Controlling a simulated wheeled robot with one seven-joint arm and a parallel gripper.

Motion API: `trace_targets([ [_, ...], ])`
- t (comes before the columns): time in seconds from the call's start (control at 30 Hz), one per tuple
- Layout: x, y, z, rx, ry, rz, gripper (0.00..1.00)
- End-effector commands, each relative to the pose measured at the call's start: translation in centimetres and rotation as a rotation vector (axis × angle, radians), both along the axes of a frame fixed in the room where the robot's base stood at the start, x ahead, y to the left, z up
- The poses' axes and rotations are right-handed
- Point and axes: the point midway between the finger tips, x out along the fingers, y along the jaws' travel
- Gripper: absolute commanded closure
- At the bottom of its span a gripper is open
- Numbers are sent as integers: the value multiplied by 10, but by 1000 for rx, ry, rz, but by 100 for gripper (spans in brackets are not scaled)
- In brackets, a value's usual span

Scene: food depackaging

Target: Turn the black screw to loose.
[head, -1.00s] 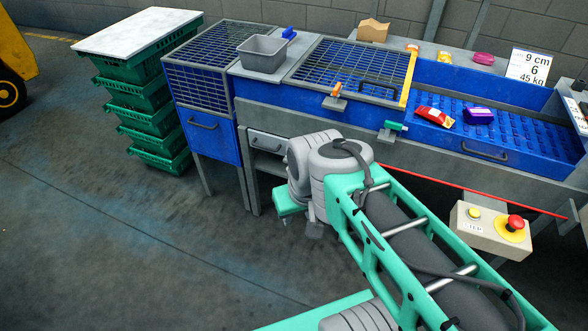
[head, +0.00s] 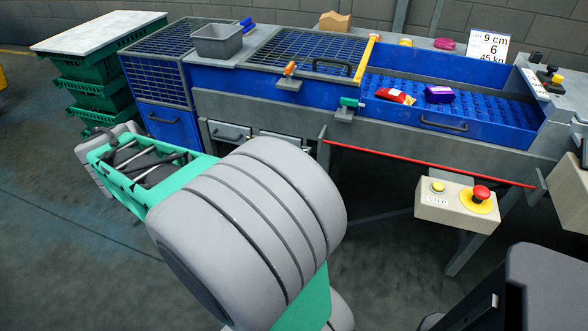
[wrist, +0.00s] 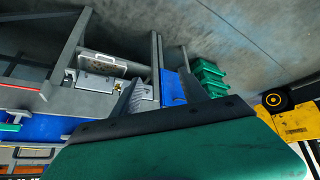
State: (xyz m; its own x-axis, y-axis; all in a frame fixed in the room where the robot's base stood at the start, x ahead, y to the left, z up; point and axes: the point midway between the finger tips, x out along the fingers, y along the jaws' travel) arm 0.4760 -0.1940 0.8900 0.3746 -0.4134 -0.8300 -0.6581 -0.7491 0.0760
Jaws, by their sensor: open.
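I cannot make out a black screw for certain in either view. In the head view my arm hides part of the machine's lower front, and the gripper cannot be made out there.
The blue machine has a mesh lid (head: 308,50), an orange-handled clamp (head: 290,70) and a green-handled clamp (head: 348,103). A red packet (head: 394,96) and purple packet (head: 438,94) lie in its tray. A control box (head: 455,203) hangs in front. Green crates (head: 85,92) stand left. Floor at lower left is open.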

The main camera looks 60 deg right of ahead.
Motion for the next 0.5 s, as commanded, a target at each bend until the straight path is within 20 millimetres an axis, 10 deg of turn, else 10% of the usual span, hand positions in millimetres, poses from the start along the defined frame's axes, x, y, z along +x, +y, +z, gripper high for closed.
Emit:
trace_targets([
  [0.03, 13, -54, -62, -61, -39, -148, 49],
  [0.17, 14, -194, -122, -286, -171, -516, 49],
  [0.3, -32, -316, -183, -584, -274, -822, 49],
  [0.5, -98, -388, -223, -913, -333, -1015, 49],
])
